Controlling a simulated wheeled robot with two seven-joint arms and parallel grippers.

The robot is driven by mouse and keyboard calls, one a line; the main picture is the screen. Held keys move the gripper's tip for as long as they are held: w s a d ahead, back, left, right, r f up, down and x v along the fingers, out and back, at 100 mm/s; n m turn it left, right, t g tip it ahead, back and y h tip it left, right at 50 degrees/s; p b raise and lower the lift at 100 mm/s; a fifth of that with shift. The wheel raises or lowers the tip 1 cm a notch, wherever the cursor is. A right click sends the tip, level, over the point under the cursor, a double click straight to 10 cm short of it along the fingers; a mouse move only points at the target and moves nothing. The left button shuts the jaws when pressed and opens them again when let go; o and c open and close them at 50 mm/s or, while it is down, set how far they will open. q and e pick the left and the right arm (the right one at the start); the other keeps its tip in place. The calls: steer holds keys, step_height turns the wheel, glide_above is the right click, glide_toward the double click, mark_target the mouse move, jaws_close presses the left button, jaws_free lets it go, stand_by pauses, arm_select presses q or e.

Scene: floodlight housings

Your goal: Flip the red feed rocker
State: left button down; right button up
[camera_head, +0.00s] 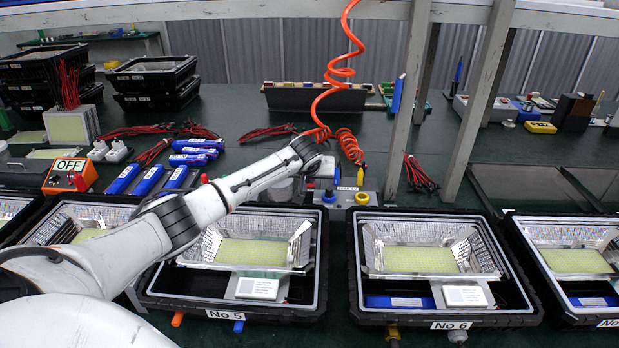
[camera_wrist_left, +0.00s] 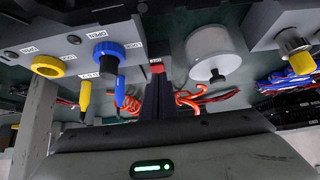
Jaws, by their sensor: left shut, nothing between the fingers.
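A small red part, which looks like the feed rocker (camera_wrist_left: 157,67), shows in the left wrist view on the grey control box (camera_wrist_left: 65,62), right at the tips of my left gripper (camera_wrist_left: 158,92). The dark fingers are shut with nothing between them. They cover part of the red part, so I cannot tell which way it is tipped or whether they touch it. In the head view my left gripper (camera_head: 326,174) is over the back of the box, behind its blue knob (camera_head: 327,197) and yellow knob (camera_head: 362,199). My right gripper is out of view.
Black floodlight housings, No 5 (camera_head: 165,302) and No 6 (camera_head: 375,316), stand in front of the box. A coiled orange hose (camera_head: 340,80) hangs close behind my gripper. A grey post (camera_head: 408,105) rises to the right. An orange OFF box (camera_head: 68,177) and blue battery packs (camera_head: 148,181) lie left.

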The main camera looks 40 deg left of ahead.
arm_select(q)
steer(key=p+v, duration=0.4)
steer(key=v, duration=0.9)
steer(key=shift+r, duration=0.1)
stand_by(0.6)
